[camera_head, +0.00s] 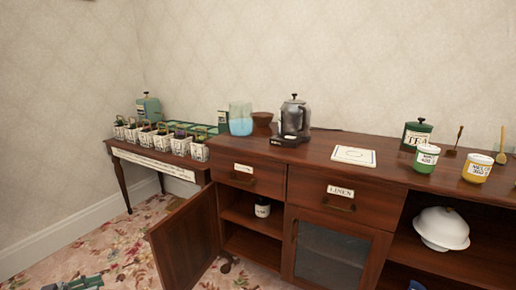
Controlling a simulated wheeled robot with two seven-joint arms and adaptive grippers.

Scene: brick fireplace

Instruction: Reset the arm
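My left gripper (75,284) shows only in part at the bottom left edge, low over the floral carpet and apart from the furniture. Whether its fingers are open or shut cannot be made out. A small grey-blue tip at the bottom edge, right of centre, seems to be my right gripper (417,285); the rest of it is out of frame. I see nothing held in either. The wooden sideboard (320,152) stands in front of me, with its left door (186,240) swung open and a dark jar with a white label (262,208) on the shelf inside.
A side table (150,162) holds several small baskets. The sideboard top carries a glass jug (240,120), a coffee maker (293,118), a card (354,155) and canisters, including a green tea tin (416,134). A white domed dish (441,228) sits on the open right shelf.

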